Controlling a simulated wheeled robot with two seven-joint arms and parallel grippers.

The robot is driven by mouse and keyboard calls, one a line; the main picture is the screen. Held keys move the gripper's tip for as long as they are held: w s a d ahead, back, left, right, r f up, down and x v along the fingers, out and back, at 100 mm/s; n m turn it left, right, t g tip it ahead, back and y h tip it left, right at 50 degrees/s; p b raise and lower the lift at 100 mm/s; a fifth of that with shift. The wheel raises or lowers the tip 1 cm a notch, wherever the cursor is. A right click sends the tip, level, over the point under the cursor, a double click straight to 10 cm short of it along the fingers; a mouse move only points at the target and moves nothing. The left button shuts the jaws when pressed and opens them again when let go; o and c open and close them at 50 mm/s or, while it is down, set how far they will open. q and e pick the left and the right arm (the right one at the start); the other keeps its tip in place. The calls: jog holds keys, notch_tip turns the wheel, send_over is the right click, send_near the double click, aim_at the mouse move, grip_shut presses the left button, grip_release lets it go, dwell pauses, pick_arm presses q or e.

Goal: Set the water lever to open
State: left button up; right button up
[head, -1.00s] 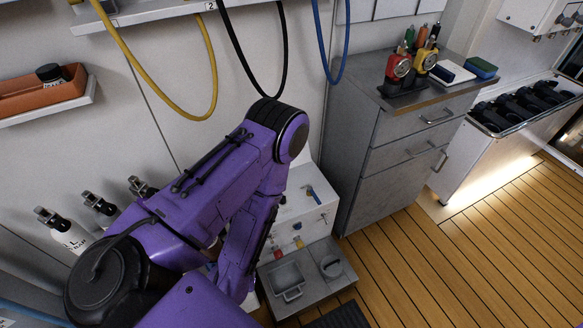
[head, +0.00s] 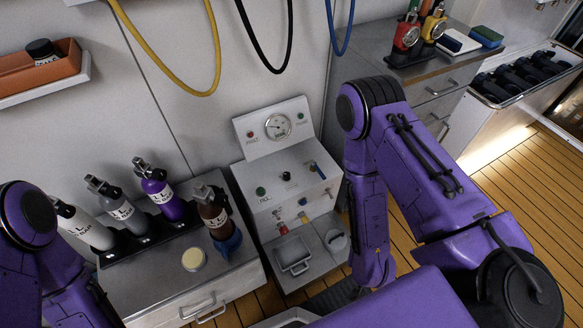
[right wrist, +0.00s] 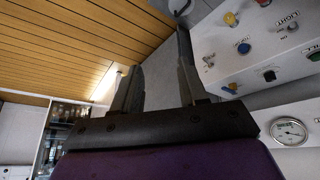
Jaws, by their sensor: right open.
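The fill panel (head: 258,168) stands in the middle of the head view. A small blue lever (head: 317,170) sits at the right of its sloped face; its label is unreadable. In the right wrist view, a metal lever (right wrist: 208,61) shows beside a blue knob (right wrist: 243,47) and a yellow knob (right wrist: 231,19). I cannot tell which lever is marked water. My right gripper (right wrist: 157,62) is open and empty, its fingers apart, with the panel beyond them to the right. My right arm hangs right of the panel in the head view, its fingers hidden. My left gripper is out of view.
Several bottles stand in a black rack (head: 150,232) left of the panel, with a brown bottle (head: 213,212) beside it. A tray-topped base (head: 290,275) lies under the panel. A grey cabinet (head: 425,95) stands behind my right arm. Hoses hang above.

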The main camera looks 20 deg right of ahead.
jog(key=w+d+f+m+t+h+b, duration=0.1)
jog(key=w+f+m+h+b, duration=0.25)
jog(key=w, duration=0.55)
notch_tip(320, 180, up, 4)
jog(key=m+g+y+b, duration=0.5)
jog(key=m+y+b, duration=0.2)
jog(key=m+b, duration=1.55)
send_over(321, 173)
jog(key=p, duration=0.2)
jog(key=m, duration=0.1)
notch_tip(321, 173, down, 9)
jog(key=shift+s+f+b, duration=0.1)
jog(key=shift+b, duration=1.1)
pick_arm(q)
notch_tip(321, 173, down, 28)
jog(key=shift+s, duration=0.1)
pick_arm(e)
grip_shut()
